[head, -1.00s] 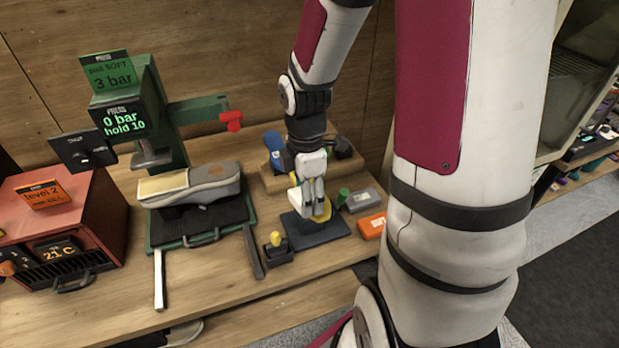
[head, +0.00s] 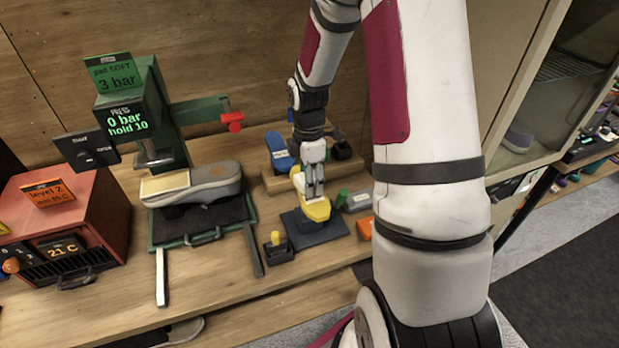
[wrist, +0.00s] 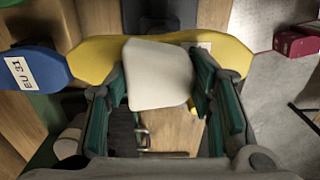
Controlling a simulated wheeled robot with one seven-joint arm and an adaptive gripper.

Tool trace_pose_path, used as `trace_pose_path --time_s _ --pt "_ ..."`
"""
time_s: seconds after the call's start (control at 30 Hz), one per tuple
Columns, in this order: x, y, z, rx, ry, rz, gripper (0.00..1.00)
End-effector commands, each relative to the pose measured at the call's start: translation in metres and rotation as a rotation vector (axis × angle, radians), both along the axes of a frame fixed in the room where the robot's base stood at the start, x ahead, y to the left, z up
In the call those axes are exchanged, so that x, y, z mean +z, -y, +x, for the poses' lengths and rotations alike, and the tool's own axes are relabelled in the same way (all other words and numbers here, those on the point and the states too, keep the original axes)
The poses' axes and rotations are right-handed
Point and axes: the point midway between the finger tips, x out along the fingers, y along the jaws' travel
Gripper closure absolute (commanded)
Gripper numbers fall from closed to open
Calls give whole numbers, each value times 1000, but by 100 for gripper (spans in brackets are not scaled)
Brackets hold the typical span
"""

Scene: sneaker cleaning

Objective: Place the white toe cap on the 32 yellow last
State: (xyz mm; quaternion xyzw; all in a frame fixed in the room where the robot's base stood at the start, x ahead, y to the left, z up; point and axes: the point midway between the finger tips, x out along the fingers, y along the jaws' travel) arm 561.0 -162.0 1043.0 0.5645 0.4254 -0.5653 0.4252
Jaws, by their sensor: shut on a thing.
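The white toe cap (wrist: 163,75) is between the fingers of my gripper (wrist: 160,100), which is shut on it. The yellow last (wrist: 100,58) lies across behind the cap in the wrist view. Whether cap and last touch cannot be told. In the head view my gripper (head: 314,192) points down at the yellow last (head: 318,210), which is on a dark stand (head: 316,232). The gripper hides part of the last there, and the cap is not clearly visible. The last's size marking is not readable.
A blue last (wrist: 32,70) labelled EU 31 is left of the yellow one in the wrist view. A small dark block with a yellow knob (head: 277,246) stands beside the stand. The green press (head: 165,110) with a grey shoe (head: 215,182) is left; an orange box (head: 365,228) is right.

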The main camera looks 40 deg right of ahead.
Motion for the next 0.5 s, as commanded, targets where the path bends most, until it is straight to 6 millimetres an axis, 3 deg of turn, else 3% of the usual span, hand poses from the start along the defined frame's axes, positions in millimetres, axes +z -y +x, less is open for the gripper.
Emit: trace_pose_path --time_s 0.23,0.27,0.33,0.5 --pt "-2 0 0 0 -1 0 79" --pt "-3 0 0 0 -1 0 48" --pt "-3 0 0 0 0 0 33" --pt "-2 0 0 0 0 0 31"
